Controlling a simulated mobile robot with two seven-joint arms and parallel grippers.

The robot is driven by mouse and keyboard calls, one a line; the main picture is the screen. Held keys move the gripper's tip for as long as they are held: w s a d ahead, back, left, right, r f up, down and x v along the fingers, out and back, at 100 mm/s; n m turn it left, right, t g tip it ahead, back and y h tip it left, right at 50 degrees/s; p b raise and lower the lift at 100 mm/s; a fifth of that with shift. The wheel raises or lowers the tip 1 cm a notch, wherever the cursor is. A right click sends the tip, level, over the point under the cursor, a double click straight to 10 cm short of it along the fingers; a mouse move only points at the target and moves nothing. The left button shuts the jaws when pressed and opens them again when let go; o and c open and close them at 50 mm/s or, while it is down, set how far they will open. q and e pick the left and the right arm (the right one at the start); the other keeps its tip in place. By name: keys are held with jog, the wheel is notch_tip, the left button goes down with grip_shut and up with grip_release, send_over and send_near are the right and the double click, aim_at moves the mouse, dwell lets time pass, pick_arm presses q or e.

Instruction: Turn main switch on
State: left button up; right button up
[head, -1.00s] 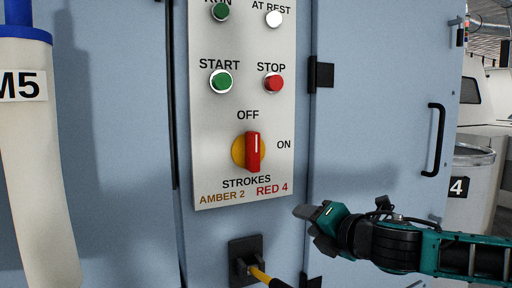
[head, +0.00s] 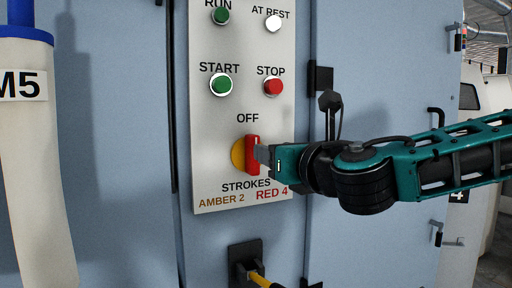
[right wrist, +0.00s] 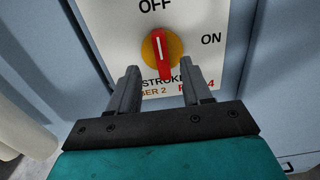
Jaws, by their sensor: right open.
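The main switch (head: 252,154) is a red handle on a yellow round base, on a pale panel (head: 210,125). Its handle stands upright with the white mark toward OFF; ON is printed to its right. My right gripper (head: 262,155) is at the right side of the red handle in the head view, and I cannot tell whether it touches. In the right wrist view the switch (right wrist: 163,52) shows beyond and between the two fingertips, which are apart with nothing between them. My left gripper is not in view.
The panel also has a green START button (head: 221,84), a red STOP button (head: 273,86) and lamps above. A pale column (head: 35,160) marked M5 stands at the left. A door handle (head: 436,118) is partly behind my arm.

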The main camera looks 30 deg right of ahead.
aim_at(252, 155)
jog(key=w, duration=0.9)
jog(key=shift+w+d, duration=0.1)
jog(key=shift+d, duration=0.2)
jog(key=shift+c, duration=0.2)
grip_shut()
